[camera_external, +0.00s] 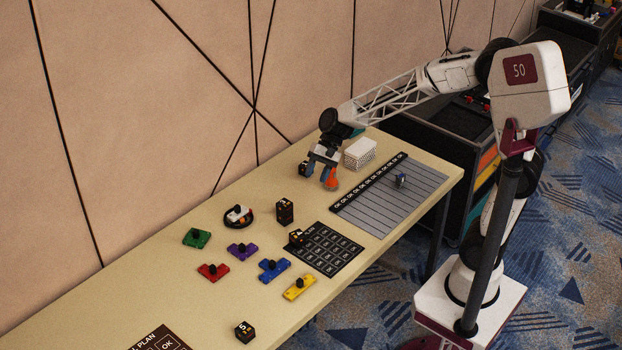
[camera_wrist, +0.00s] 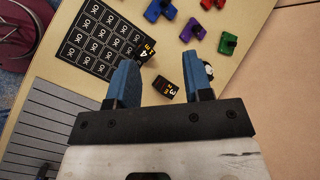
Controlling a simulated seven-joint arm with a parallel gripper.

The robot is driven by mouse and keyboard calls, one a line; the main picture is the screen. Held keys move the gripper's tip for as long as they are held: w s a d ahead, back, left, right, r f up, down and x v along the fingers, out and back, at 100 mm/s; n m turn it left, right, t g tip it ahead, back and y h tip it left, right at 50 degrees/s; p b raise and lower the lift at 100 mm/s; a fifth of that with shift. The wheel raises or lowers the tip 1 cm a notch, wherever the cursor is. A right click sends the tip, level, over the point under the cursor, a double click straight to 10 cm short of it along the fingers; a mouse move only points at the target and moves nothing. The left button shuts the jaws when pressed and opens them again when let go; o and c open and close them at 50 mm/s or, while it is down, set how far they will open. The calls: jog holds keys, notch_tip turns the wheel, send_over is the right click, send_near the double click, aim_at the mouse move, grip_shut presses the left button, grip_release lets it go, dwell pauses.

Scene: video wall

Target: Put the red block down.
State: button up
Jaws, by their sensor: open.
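The red block (camera_external: 212,272), a flat piece with a black knob, lies on the table among other coloured pieces in the external view. A red piece also shows at the top edge of the wrist view (camera_wrist: 208,3). My gripper (camera_external: 325,175) is above the far part of the table, well to the right of the red block. In the wrist view my gripper (camera_wrist: 158,72) has its two blue fingers apart, with nothing held between them. An orange-red rounded thing (camera_external: 332,181) shows at the fingers in the external view; I cannot tell whether it touches them.
Green (camera_external: 197,238), purple (camera_external: 242,250), blue (camera_external: 273,269) and yellow (camera_external: 299,288) pieces lie near the red block. A tall dark block (camera_external: 285,211) stands near the OK card (camera_external: 323,262). A white stack (camera_external: 359,153) and a grey striped board (camera_external: 400,200) lie right of my gripper.

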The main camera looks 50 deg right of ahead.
jog(key=s+d+r+n+t+h, duration=0.1)
jog(key=s+d+r+n+h, duration=0.2)
jog(key=s+d, duration=0.8)
jog(key=s+d+r+n+t+h, duration=0.2)
jog(key=s+d+r+n+h, duration=0.1)
jog(key=s+d, duration=0.9)
jog(key=s+n+h, duration=0.1)
jog(key=s+h, duration=0.1)
jog(key=s, duration=0.1)
jog(key=shift+d+r, duration=0.2)
jog(key=shift+d, duration=0.05)
